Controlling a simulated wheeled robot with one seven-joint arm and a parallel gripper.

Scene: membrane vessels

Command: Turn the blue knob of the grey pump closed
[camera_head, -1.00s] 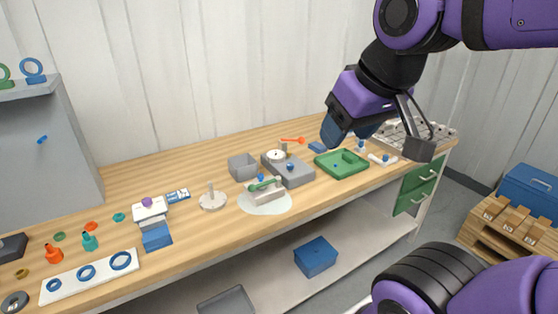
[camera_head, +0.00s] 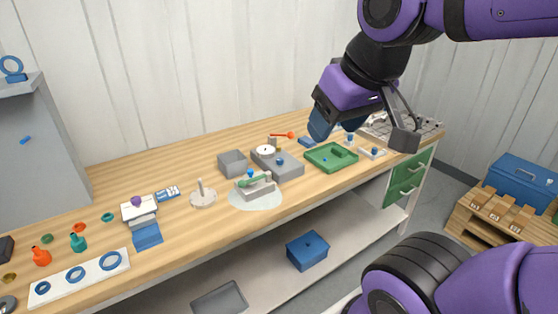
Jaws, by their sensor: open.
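The grey pump (camera_head: 290,168) is a low box on the bench. It carries a white round gauge (camera_head: 265,151) on top and a small blue knob (camera_head: 280,160) on its front part. My gripper (camera_head: 362,135) is open and hangs above the bench, to the right of the pump and over the green tray's far side. One blue finger shows at its left and a dark finger at its right. Nothing shows between them. The gripper is apart from the knob, and the knob's turn position is too small to tell.
A green tray (camera_head: 322,165) stands right of the pump, and a grey open bin (camera_head: 233,170) stands left of it. A clamp-like device with a green handle (camera_head: 252,179) sits on a pale round mat (camera_head: 240,204) in front. An orange-tipped lever (camera_head: 290,135) lies behind.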

